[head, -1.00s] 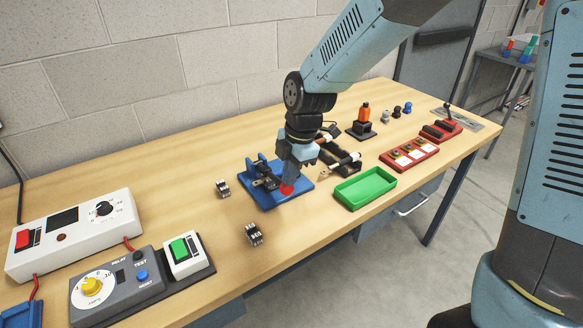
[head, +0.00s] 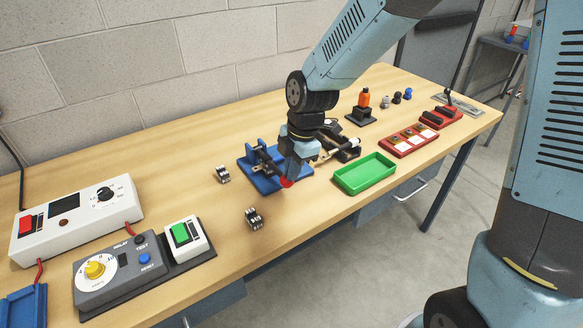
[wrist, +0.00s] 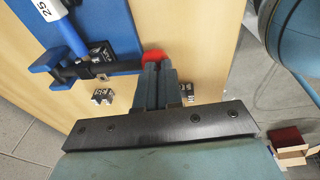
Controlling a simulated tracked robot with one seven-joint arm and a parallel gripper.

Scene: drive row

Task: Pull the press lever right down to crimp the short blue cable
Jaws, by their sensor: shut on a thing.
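The press (head: 258,158) is a blue-based tool with dark jaws, standing mid-bench. Its lever is a dark bar (wrist: 118,67) ending in a red knob (head: 286,182), which also shows in the wrist view (wrist: 154,57). My gripper (head: 290,175) is shut on the lever at the knob, low near the press's front edge. In the wrist view its fingers (wrist: 160,82) partly cover the knob. A blue rod-like piece (wrist: 74,38) with a white "25" tag, apparently the short blue cable, runs to the press. Its end inside the jaws cannot be made out.
Small metal-and-black blocks (head: 254,218) (head: 222,174) lie left of the press. A green tray (head: 365,188) is to its right, with a dark tool holder (head: 342,146) behind. Control boxes (head: 120,268) fill the bench's left end. Bare wood lies in front.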

